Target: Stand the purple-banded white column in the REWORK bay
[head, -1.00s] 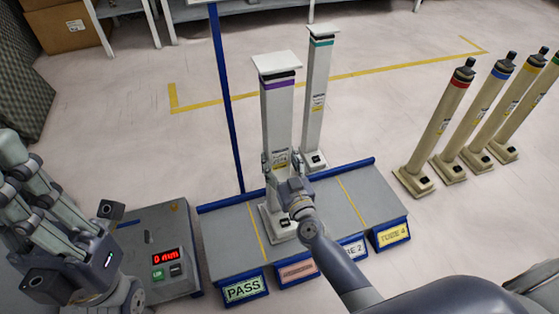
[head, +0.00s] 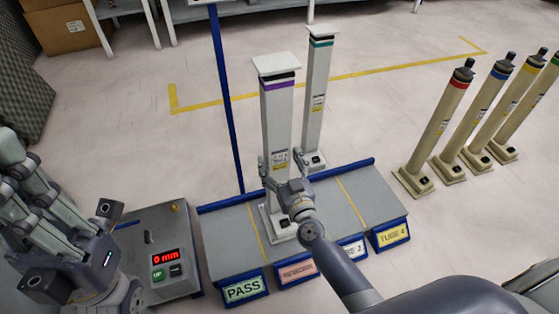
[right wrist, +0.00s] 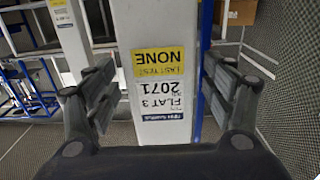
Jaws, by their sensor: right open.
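The white column with the purple band (head: 278,115) stands upright on the grey platform (head: 232,245), in the bay behind the reddish label (head: 297,272). That label's text is too small to read surely. My right gripper (head: 279,163) is open, its fingers on either side of the column's lower shaft. In the right wrist view the column (right wrist: 158,40) rises between the spread fingers, with gaps visible on both sides. Its base is partly hidden by my right wrist in the head view. My left gripper (head: 25,190) is at the left edge, away from the column; its jaw opening is unclear.
A teal-banded white column (head: 317,90) stands just behind the platform. Several tan columns (head: 440,125) stand at right. A blue post (head: 225,100) rises behind the platform. A gauge box reading 0 mm (head: 165,258) sits at left. PASS (head: 243,289) labels the leftmost bay.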

